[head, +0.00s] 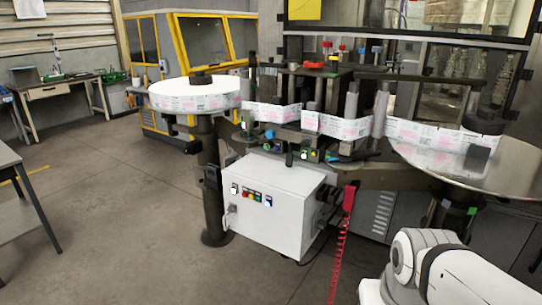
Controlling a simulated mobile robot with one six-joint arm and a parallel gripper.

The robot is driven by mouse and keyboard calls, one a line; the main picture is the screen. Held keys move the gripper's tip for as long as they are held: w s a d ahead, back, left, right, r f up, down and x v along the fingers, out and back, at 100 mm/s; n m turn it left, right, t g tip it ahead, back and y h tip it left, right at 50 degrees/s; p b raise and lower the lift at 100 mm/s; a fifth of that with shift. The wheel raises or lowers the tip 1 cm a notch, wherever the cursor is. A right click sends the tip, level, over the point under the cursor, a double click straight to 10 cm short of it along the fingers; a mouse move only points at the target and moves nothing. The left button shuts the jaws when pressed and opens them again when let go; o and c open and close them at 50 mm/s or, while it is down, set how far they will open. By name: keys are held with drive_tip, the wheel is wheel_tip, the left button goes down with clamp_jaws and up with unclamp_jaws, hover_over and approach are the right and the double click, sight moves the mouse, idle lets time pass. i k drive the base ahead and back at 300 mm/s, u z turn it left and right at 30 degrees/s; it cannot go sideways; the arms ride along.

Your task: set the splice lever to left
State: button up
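The reel labeller stands across the middle of the head view, with a large label reel (195,95) at its left and a printed label web (340,127) running right past posts and rollers. The splice lever cannot be told apart for certain among the small parts on the machine's middle section. A red part (313,65) lies on the dark top plate there, and small coloured knobs stand behind it. Which way the lever points cannot be seen. My white arm (440,268) shows at the lower right; my gripper is not in view.
A white control box (275,205) with coloured buttons sits below the web. A red handset (349,196) hangs at its right on a red coiled cord (338,255). A round metal table (480,165) juts out at the right. The floor (150,240) at front left is clear.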

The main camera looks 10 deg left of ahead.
sight(289, 159)
drive_tip(key=u, duration=0.3)
drive_tip(key=i, duration=1.05)
drive_tip(key=u, duration=0.05)
